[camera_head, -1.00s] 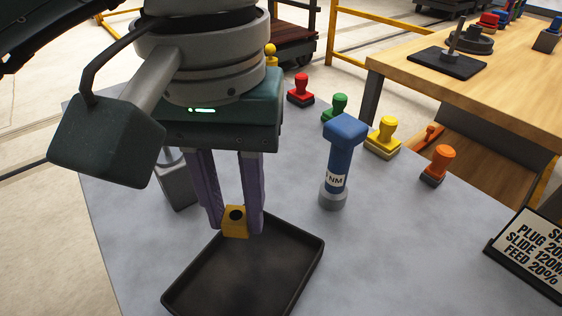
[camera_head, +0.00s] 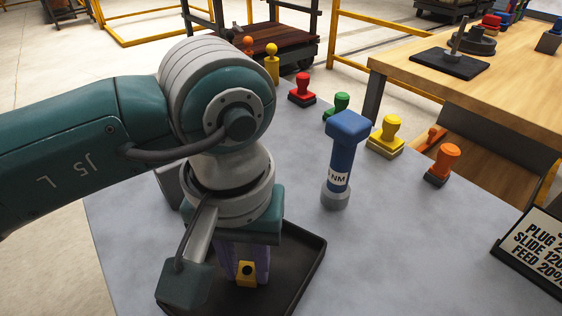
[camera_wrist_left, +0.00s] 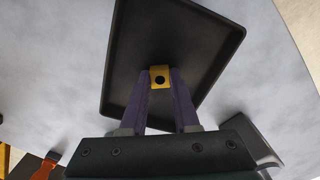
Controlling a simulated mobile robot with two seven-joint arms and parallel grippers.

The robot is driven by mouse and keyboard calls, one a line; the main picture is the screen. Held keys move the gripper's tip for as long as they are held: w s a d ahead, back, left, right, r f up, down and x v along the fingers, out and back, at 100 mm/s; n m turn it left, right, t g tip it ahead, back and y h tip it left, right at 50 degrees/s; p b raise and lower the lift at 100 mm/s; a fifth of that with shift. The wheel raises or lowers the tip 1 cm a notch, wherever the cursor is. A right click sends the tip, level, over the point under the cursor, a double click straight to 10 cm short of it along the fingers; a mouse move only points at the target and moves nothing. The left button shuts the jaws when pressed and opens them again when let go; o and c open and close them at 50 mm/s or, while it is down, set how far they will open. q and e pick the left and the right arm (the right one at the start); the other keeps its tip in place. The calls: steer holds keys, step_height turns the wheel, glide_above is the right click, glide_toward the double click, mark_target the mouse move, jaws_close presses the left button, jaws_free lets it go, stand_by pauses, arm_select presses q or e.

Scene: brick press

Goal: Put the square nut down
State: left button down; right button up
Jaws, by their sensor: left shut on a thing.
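The square nut (camera_head: 247,274) is a small yellow block with a dark round hole. My left gripper (camera_head: 245,270) has its purple fingers shut on it. In the head view the nut is over the black tray (camera_head: 312,262), inside its outline. The left wrist view shows the nut (camera_wrist_left: 160,77) between the fingertips (camera_wrist_left: 160,82), with the tray floor (camera_wrist_left: 205,45) behind it. I cannot tell whether the nut touches the tray floor. My left arm hides the left part of the tray in the head view. My right gripper is not in view.
A blue torque tool (camera_head: 342,155) stands right of the tray. Red (camera_head: 302,90), green (camera_head: 337,106), yellow (camera_head: 385,136) and orange (camera_head: 442,164) stamp-like knobs line the table's far edge. A sign (camera_head: 535,248) stands at the right. The grey table between tray and sign is clear.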

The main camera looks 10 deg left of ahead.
arm_select(q)
steer(key=shift+f, duration=0.2)
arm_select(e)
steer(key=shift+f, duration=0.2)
arm_select(q)
steer(key=c, duration=0.7)
jaws_free()
steer(key=shift+r, duration=0.1)
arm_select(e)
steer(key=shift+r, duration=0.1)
arm_select(q)
steer(key=shift+o, duration=0.2)
steer(key=shift+r, duration=0.2)
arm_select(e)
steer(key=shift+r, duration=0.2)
arm_select(q)
step_height(320, 180, up, 12)
steer(key=p, duration=0.1)
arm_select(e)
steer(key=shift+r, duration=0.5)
